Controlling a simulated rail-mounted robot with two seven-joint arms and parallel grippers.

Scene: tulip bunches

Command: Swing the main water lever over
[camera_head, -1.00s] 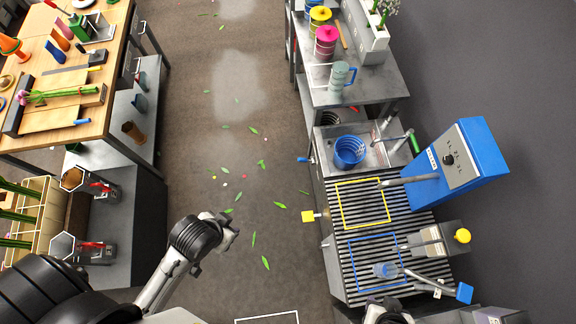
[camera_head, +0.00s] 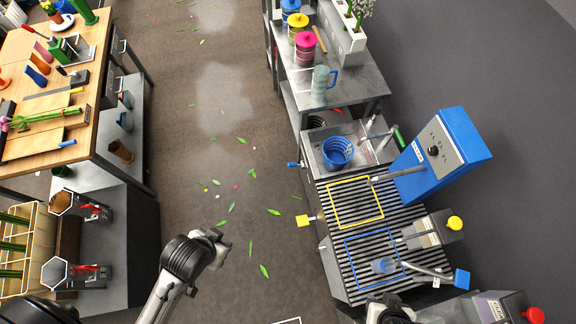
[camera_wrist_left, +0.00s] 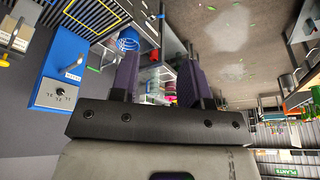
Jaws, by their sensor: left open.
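Several levers show at the wash station in the head view. A blue-tipped one (camera_head: 293,165) and a yellow-tipped one (camera_head: 304,220) stick out of its left side. A green-handled one (camera_head: 399,138) is by the sink, and a blue-ended grey one (camera_head: 460,279) is at lower right. I cannot tell which is the main water lever. My left gripper (camera_head: 220,243) is over the floor, left of the station and apart from these levers. In the left wrist view its jaws (camera_wrist_left: 160,80) are open and empty. A dark part of my right arm shows at the bottom edge; its jaws cannot be made out.
The slatted counter (camera_head: 342,218) has yellow and blue outlined squares. A sink holds a blue bucket (camera_head: 338,152), and a blue dial box (camera_head: 439,152) stands at its right. A wooden workbench (camera_head: 88,100) is at left.

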